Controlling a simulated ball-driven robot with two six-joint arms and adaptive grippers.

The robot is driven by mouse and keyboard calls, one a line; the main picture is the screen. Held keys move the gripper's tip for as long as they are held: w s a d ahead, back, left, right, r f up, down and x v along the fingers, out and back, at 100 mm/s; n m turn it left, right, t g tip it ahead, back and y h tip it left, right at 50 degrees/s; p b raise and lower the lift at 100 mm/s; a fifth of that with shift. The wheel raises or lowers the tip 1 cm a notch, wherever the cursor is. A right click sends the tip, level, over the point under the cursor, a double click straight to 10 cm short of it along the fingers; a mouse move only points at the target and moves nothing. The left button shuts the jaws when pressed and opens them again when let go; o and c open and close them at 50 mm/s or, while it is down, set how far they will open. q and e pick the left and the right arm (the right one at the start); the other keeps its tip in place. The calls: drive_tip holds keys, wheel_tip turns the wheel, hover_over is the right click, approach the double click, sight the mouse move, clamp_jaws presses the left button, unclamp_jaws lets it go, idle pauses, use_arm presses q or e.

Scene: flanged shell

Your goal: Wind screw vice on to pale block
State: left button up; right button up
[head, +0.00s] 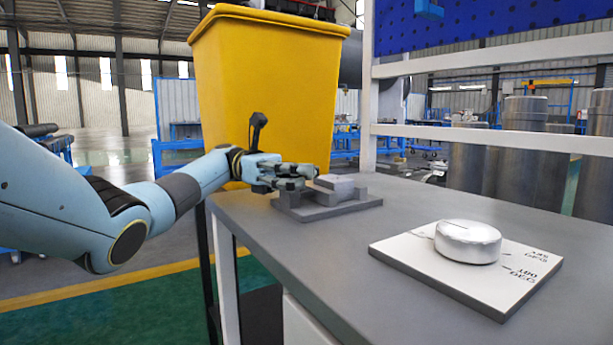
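The screw vice (363,204) is a dark grey flat base with jaws, standing at the far left of the grey table. A paler grey block (338,184) sits between its jaws; I cannot tell whether the jaws touch it. My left gripper (308,178) reaches in from the left, level with the left end of the vice, its fingers pointing right. The fingers overlap the vice's near-left part and hide any screw or handle there. I cannot tell whether they are closed on anything. My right gripper is not in view.
A white plate (405,254) with a round silver knob (467,242) and printed degree marks lies at the table's right. A big yellow bin (265,85) stands close behind the vice and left arm. The grey table top (300,244) is clear between vice and plate.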

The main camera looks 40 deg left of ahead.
use_arm(q)
drive_tip(key=o, duration=0.7)
drive_tip(key=shift+d, duration=0.1)
drive_tip(key=shift+r, duration=0.2)
wheel_tip(320, 180, up, 10)
drive_tip(key=shift+f, duration=0.2)
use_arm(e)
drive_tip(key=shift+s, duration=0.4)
